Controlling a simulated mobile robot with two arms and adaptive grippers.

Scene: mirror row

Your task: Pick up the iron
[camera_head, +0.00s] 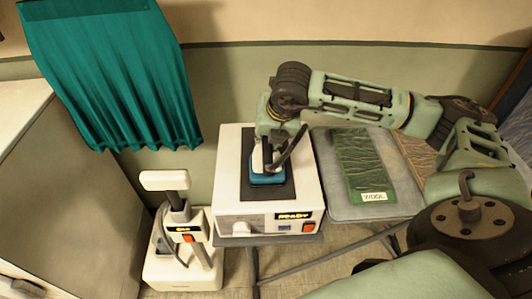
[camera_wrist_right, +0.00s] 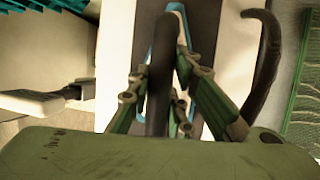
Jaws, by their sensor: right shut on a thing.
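The iron (camera_head: 268,178) is blue and white with a dark cord, and stands on the dark pad of a white station marked "READY" (camera_head: 229,209). My right gripper (camera_head: 269,146) comes down over it from above and is shut on its handle. In the right wrist view the dark handle (camera_wrist_right: 160,75) runs between the fingers of my right gripper (camera_wrist_right: 163,100), with the blue rim of the iron (camera_wrist_right: 176,10) beyond it. The iron seems to rest on the pad; I cannot tell of any gap beneath it. My left gripper is not in view.
An ironing board (camera_head: 402,180) right of the station carries a green cloth (camera_head: 360,160) labelled "WOOL". A white upright device (camera_head: 166,180) stands on the left. A teal cloth (camera_head: 110,70) hangs behind it, and a pale cabinet (camera_head: 60,190) fills the far left.

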